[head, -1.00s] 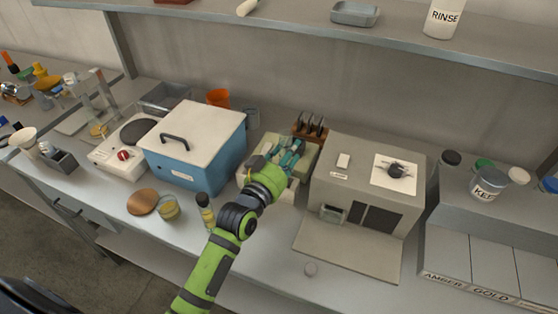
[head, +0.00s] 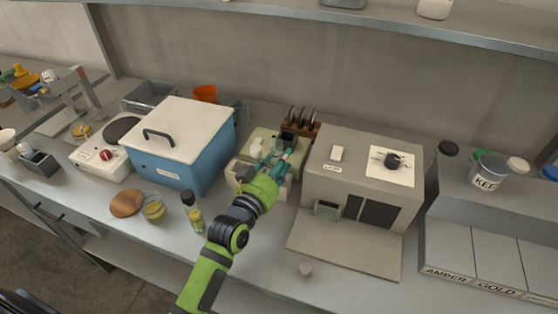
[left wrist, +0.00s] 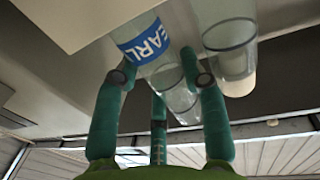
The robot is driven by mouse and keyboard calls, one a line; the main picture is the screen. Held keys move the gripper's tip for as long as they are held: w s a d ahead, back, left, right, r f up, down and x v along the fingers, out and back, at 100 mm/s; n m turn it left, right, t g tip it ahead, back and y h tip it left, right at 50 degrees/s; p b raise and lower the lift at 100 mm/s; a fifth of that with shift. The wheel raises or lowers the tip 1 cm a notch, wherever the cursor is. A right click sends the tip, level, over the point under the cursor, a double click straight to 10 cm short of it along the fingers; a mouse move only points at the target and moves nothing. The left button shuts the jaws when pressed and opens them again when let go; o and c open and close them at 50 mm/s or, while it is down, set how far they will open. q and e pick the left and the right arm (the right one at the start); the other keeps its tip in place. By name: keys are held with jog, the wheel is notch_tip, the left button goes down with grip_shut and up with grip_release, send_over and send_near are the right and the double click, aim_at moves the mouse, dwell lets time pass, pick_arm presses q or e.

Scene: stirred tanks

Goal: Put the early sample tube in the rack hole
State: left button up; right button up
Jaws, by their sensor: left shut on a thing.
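My left gripper (head: 276,166) has teal fingers and reaches over the front right of a pale green unit (head: 262,135). In the left wrist view, the gripper (left wrist: 162,80) is shut on the early sample tube (left wrist: 150,45), a clear tube with a blue and white label reading "EARL". In the head view the fingers largely hide the tube. A second clear tube (left wrist: 230,45) with a pale end is to its right in the left wrist view, apart from the fingers. I cannot make out an empty rack hole. My right gripper is not in view.
A blue box with a white lid (head: 185,140) stands left of the pale green unit. A beige instrument (head: 360,180) stands close on its right. A brown rack with dark discs (head: 303,122) is behind. A dark-capped vial (head: 193,213) stands in front.

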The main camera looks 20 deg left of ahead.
pick_arm(q)
jog(key=shift+f, duration=0.2)
jog(key=o, duration=0.9)
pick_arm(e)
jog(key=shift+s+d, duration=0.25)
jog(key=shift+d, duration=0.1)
pick_arm(q)
jog(key=shift+r, duration=0.15)
jog(key=shift+r, duration=0.4)
jog(key=s+a+b, duration=0.1)
jog(key=s+a, duration=0.1)
jog(key=s, duration=1)
jog(key=shift+b, duration=0.35)
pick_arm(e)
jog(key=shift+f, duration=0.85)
pick_arm(q)
jog(key=shift+w+r, duration=0.1)
